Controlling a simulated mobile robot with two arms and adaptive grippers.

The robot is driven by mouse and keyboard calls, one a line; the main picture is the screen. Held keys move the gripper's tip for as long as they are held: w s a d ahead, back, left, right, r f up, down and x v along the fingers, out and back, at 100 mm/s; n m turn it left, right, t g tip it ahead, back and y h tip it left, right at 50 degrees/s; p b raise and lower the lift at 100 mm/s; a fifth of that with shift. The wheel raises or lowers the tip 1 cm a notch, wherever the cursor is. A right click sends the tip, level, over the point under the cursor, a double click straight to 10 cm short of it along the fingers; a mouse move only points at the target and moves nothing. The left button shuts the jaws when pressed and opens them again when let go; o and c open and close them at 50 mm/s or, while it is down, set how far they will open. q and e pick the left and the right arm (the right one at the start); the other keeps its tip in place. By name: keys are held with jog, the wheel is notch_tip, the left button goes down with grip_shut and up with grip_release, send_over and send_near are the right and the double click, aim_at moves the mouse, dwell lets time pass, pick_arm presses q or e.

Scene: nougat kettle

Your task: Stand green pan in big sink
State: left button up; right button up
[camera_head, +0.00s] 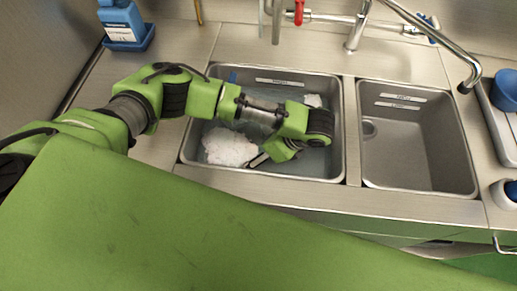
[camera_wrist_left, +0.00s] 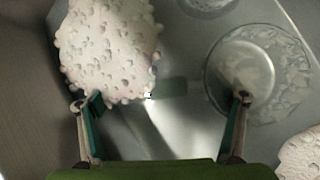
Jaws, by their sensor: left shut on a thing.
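The big sink (camera_head: 338,125) is the left basin, with water and white foam (camera_head: 228,147) in it. My left arm reaches over it, and my left gripper (camera_head: 262,158) points down inside, beside the foam. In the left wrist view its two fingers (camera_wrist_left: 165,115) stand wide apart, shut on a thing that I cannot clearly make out. A grey metallic surface with a dark green patch (camera_wrist_left: 170,88) shows between and beyond the fingers; I cannot tell whether it is the green pan. No green pan shows plainly in the head view. My right gripper is out of view.
The smaller right basin (camera_head: 415,140) is empty. A curved tap (camera_head: 435,42) reaches over the right side. A blue bottle (camera_head: 122,20) in a blue holder stands back left. A round form (camera_wrist_left: 258,72) lies beside the foam (camera_wrist_left: 108,45) in the wrist view.

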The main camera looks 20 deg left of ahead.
pick_arm(q)
jog(key=shift+f, duration=0.25)
jog(key=o, duration=1.2)
jog(key=shift+f, duration=0.1)
jog(key=v, duration=1.2)
